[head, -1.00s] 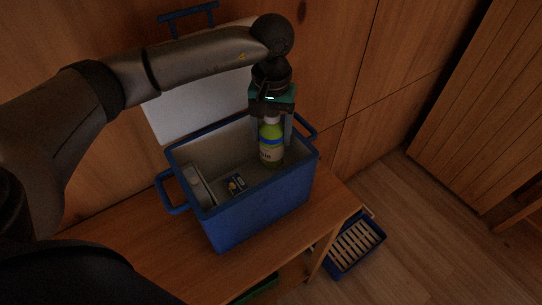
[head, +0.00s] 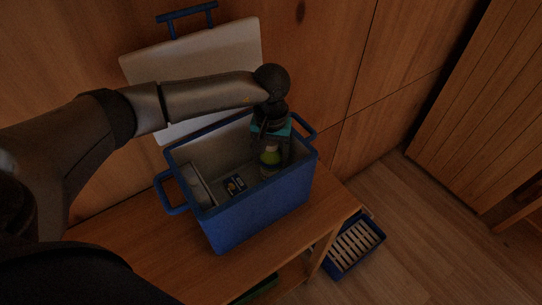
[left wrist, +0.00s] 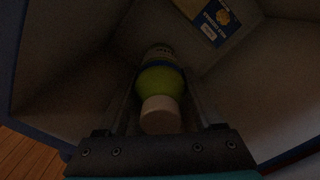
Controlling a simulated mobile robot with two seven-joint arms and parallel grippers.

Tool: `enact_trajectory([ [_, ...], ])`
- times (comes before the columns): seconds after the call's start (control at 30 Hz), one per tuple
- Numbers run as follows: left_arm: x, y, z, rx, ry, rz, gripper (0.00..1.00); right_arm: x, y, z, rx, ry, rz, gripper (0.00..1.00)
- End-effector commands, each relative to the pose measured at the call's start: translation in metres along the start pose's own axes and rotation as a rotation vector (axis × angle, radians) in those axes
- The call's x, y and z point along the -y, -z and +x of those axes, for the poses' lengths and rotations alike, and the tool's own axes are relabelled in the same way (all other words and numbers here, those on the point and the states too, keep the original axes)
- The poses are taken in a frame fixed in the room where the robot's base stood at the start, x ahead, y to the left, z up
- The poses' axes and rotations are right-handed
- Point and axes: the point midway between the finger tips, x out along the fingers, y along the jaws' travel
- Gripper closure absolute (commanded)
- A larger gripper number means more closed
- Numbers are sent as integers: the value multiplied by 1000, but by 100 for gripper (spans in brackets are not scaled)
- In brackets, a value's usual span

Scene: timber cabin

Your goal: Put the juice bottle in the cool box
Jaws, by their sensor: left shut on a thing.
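The juice bottle (head: 271,158) is green with a pale cap and is inside the cool box, at its right end. My left gripper (head: 269,150) reaches down into the box from above and is shut on the bottle. In the left wrist view the bottle (left wrist: 160,84) lies between the two fingers, cap toward the camera. The cool box (head: 262,207) is blue with a pale inside and stands open on a wooden bench. Its white lid (head: 205,50) is tilted back against the wall. Whether the bottle's base touches the box floor is hidden. My right gripper is not in view.
A white item (head: 198,184) is along the box's left wall. A blue slatted crate (head: 354,245) stands on the floor right of the bench (head: 150,240).

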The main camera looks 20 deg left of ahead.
Motion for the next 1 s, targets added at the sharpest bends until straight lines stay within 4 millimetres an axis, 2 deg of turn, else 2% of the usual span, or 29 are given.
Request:
enact_trajectory([
  [0.03, 0, 0, 2, -1, 0, 0, 100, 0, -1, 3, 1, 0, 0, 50],
  [0.07, 0, 0, 2, 1, 1, 0, 28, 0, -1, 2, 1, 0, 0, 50],
  [0.13, 0, 0, 1, 1, 1, 0, 20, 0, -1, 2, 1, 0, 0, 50],
  [0.53, 0, 0, -4, 1, 0, 0, 19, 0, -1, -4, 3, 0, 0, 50],
  [1.0, 0, 1, -99, -4, -1, 1, 19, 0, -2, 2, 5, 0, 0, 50],
])
